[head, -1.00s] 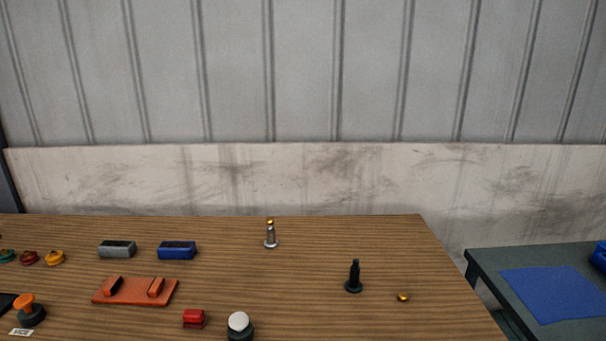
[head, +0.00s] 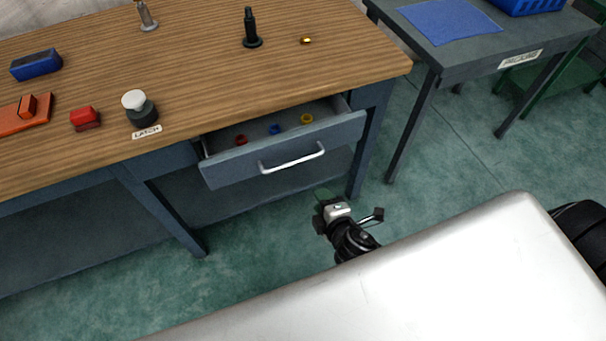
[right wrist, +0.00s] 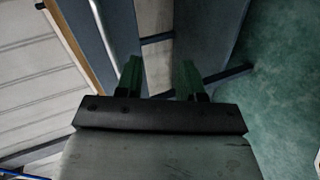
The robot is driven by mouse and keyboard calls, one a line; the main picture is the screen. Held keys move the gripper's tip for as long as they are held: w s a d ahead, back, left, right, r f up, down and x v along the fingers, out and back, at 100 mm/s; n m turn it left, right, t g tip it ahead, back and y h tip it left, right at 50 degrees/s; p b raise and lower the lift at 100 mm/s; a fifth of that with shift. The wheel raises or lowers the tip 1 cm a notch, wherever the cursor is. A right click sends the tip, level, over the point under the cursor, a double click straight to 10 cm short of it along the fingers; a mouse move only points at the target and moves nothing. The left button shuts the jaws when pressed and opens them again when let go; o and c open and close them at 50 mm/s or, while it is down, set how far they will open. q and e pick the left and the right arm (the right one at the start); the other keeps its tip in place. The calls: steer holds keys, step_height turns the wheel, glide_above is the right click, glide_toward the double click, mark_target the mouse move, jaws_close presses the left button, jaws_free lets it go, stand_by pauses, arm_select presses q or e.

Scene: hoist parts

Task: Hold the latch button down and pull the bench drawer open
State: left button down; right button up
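The latch button (head: 134,99) is a white cap on a dark round base, with a LATCH label at the bench's front edge. No gripper touches it. The grey-blue bench drawer (head: 230,168) stands partly open, with red, blue and yellow rings inside. Its silver handle (head: 292,160) is free in the head view. My right gripper (head: 322,196) is below and in front of the handle, apart from it. In the right wrist view its green-tipped fingers (right wrist: 160,78) are spread with nothing clearly held between them. My left gripper is not in view.
The wooden bench top (head: 200,75) carries a red block (head: 85,118), a blue block (head: 36,64), a black peg (head: 251,28) and a small brass piece (head: 306,41). A grey side table (head: 470,58) stands to the right. Green floor (head: 440,150) is open between.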

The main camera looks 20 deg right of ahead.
steer(key=n+t, duration=0.2)
glide_toward(302, 158)
steer(key=x, duration=1)
steer(key=shift+f, duration=0.35)
steer(key=shift+c, duration=0.4)
jaws_close()
